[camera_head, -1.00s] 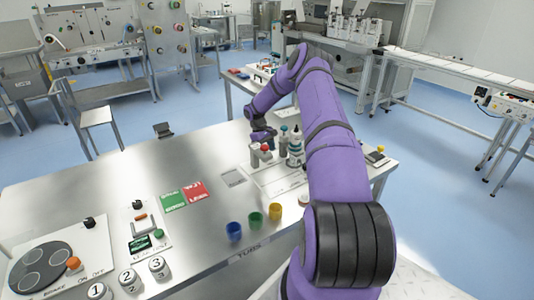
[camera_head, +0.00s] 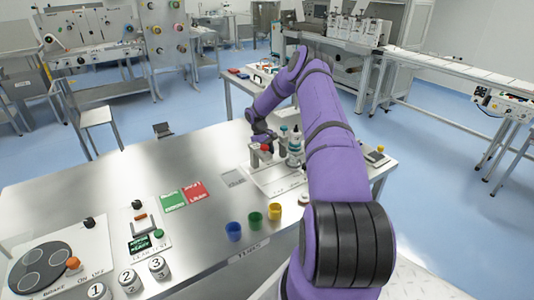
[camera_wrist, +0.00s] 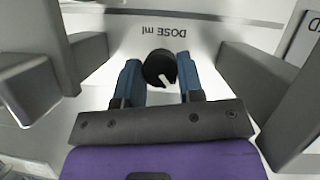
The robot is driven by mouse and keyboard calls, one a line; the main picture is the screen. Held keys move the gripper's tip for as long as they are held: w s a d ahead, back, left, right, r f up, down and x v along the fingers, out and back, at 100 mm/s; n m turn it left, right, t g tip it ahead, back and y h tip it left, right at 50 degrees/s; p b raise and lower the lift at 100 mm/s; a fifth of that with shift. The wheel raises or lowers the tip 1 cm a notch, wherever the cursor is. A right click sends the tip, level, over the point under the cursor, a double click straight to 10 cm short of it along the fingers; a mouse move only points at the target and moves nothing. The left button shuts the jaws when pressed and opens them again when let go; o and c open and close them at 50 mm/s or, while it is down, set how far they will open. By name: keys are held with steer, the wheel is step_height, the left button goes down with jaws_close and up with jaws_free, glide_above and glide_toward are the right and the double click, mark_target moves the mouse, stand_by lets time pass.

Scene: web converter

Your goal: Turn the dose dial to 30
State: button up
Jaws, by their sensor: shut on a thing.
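The dose dial (camera_wrist: 160,68) is a round black knob with a white pointer mark, seen in the wrist view just below the upside-down "DOSE ml" label (camera_wrist: 165,31). The pointer slants toward the lower right of that picture. The scale numbers around the dial cannot be read. My gripper (camera_wrist: 160,80) has its two blue fingers on either side of the knob and is shut on it. In the head view my gripper (camera_head: 262,138) is at the far side of the steel table, beside a red-topped item, and the dial is hidden there.
Grey blocks flank my gripper on both sides in the wrist view. In the head view bottles (camera_head: 294,147) and a red-topped post (camera_head: 266,148) stand close by.

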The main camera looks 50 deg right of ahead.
steer(key=shift+d+m+y, duration=0.1)
steer(key=shift+m+y, duration=0.4)
steer(key=shift+m, duration=0.85)
steer(key=shift+m+y, duration=0.5)
steer(key=shift+m, duration=0.85)
steer(key=shift+t, duration=0.3)
steer(key=o, duration=0.9)
steer(key=v, duration=1)
steer(key=shift+w+d+r, duration=0.15)
steer(key=shift+w+r, duration=0.1)
steer(key=shift+r, duration=0.1)
